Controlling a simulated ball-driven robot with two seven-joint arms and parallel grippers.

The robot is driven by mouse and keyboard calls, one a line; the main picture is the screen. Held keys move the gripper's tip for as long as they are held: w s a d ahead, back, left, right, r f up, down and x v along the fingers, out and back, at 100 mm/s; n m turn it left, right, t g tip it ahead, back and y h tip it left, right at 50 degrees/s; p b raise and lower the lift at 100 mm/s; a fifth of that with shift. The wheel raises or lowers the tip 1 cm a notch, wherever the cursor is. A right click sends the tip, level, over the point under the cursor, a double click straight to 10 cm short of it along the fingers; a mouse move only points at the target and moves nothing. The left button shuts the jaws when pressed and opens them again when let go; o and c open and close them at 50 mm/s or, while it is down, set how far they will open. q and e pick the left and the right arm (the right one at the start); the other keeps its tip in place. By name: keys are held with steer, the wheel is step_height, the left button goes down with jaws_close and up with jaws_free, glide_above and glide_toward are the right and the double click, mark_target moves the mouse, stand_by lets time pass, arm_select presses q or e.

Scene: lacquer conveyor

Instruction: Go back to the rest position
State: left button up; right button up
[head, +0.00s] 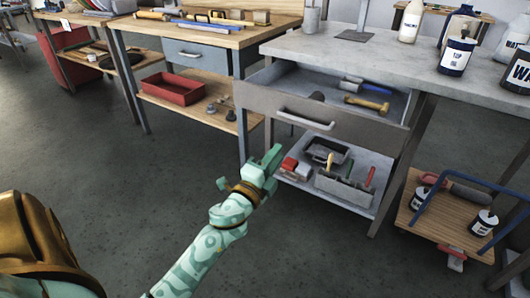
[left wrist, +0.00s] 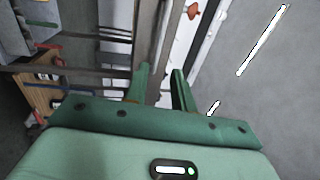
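My left gripper (head: 265,168) is pale green and is held out in front of the grey workbench (head: 400,60), near its open drawer (head: 300,118). In the left wrist view its two green fingers (left wrist: 160,72) stand apart with a gap and nothing between them. In the head view the gripper looks clear of the drawer front, though the exact distance is hard to tell. My right gripper is in neither view.
The pulled-out drawer holds a yellow-handled tool (head: 366,104). Below it is a shelf with a grey tool caddy (head: 344,189). A wooden bench (head: 225,38) stands at left and a wooden cart (head: 455,212) at right. The floor (head: 110,170) at left is clear.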

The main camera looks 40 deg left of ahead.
arm_select(q)
steer(key=shift+s+f, duration=0.2)
steer(key=shift+s, duration=0.2)
steer(key=shift+d, duration=0.1)
